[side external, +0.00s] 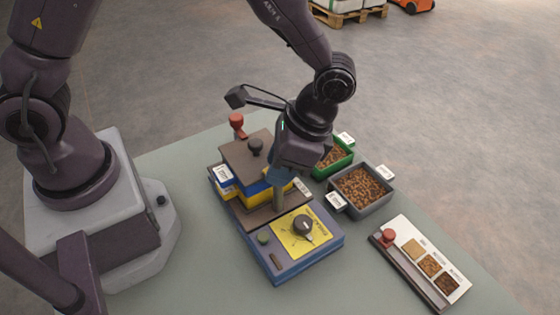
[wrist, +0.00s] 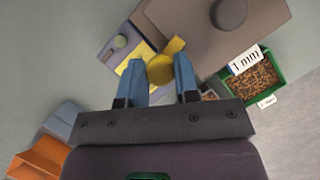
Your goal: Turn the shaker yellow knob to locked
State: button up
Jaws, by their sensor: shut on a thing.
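The shaker (side external: 330,246) has a blue base, a yellow plate (side external: 287,243) with a black dial (side external: 303,224), and stacked blue and yellow frames under a brown lid with a dark knob (side external: 255,146). My gripper (side external: 278,203) points down beside the stack, over the brown deck behind the yellow plate. In the wrist view, the blue fingers of my gripper (wrist: 158,84) are on either side of the round yellow knob (wrist: 160,71), shut on it. A yellow tab (wrist: 175,46) shows just beyond the knob. In the side view my gripper hides the knob. No locked mark is readable.
A green tray (side external: 348,167) and a grey tray (side external: 389,205) of brown granules stand right of the stack. A red-knobbed sample board (side external: 407,284) lies at the front right. A red knob (side external: 237,121) rises behind the stack. The left-front table is clear.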

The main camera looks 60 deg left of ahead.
jog(key=shift+m+t+y, duration=0.3)
jog(key=shift+m, duration=0.7)
jog(key=o, duration=0.9)
jog(key=v, duration=1.3)
jog(key=shift+d, duration=0.1)
